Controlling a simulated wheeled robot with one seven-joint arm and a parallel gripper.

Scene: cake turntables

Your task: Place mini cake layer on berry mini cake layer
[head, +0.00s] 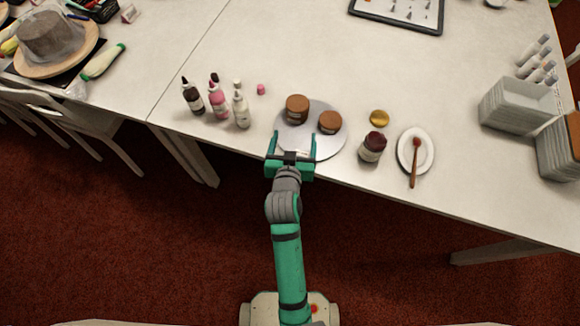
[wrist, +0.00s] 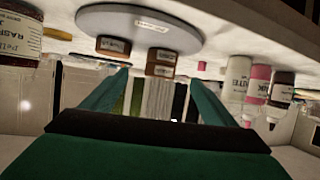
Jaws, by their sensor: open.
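Two brown mini cakes stand apart on a round grey turntable (head: 312,150), near the front edge of the table. The left cake (head: 297,103) looks taller, and the upside-down wrist view shows it as two stacked layers (wrist: 161,54) with a pale line between. The right cake (head: 330,123) is shorter; it is on the left in the wrist view (wrist: 113,46). I cannot tell which layer is the berry one. My gripper (head: 294,143) is open and empty at the turntable's front edge, its fingers pointing toward the left cake, touching neither cake.
Several squeeze bottles (head: 218,101) stand left of the turntable, with a small pink cap (head: 261,89) nearby.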

